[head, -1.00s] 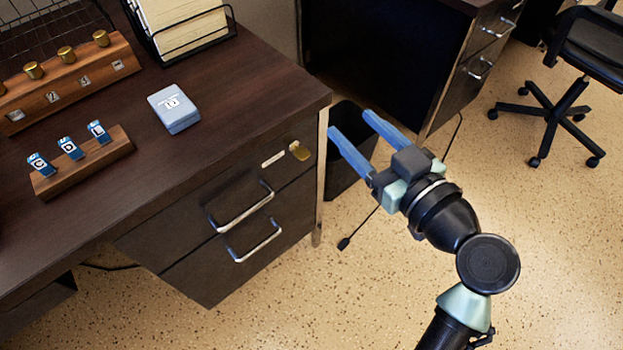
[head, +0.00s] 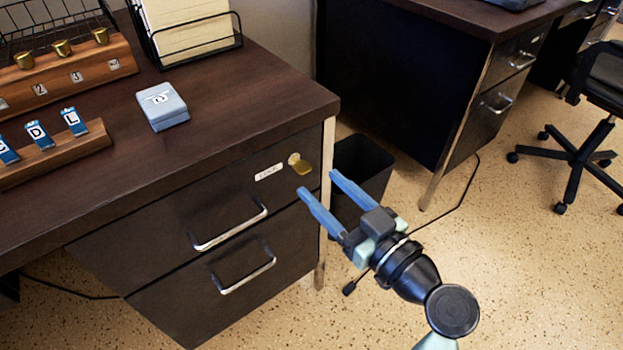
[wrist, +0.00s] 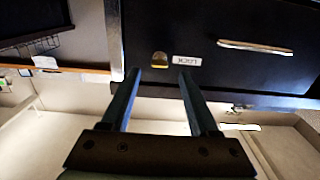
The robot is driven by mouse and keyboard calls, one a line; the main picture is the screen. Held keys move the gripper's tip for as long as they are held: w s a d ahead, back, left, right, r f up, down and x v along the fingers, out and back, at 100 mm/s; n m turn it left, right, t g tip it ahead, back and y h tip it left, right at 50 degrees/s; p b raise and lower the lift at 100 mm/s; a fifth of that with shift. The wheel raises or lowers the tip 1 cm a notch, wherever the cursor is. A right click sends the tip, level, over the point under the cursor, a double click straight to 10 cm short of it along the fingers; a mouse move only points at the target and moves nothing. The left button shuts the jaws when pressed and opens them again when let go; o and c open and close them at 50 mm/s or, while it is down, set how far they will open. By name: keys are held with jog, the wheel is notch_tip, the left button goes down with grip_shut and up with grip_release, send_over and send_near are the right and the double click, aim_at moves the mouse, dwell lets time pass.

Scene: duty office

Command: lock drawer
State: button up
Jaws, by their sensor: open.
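The desk's upper drawer (head: 222,213) appears closed, flush with the desk front, with a silver bar handle. A brass lock knob (head: 299,163) sits at its upper right, beside a small white label (head: 268,172). My gripper (head: 318,183) is open and empty, just in front of and slightly below the knob, apart from it. In the wrist view, the brass knob (wrist: 159,60) lies beyond the fingertips, between the two blue fingers, and the label reading "LOCK" (wrist: 186,61) is to its right. My gripper (wrist: 160,80) touches nothing there.
A lower drawer (head: 240,275) with a similar handle is below. A black waste bin (head: 365,165) stands right of the desk leg. A grey-blue box (head: 162,106) and wooden racks (head: 70,80) are on the desktop. The floor in front is mostly clear.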

aim_at(307, 172)
jog(key=shift+b+x, duration=0.3)
jog(key=shift+x, duration=1.8)
grip_shut()
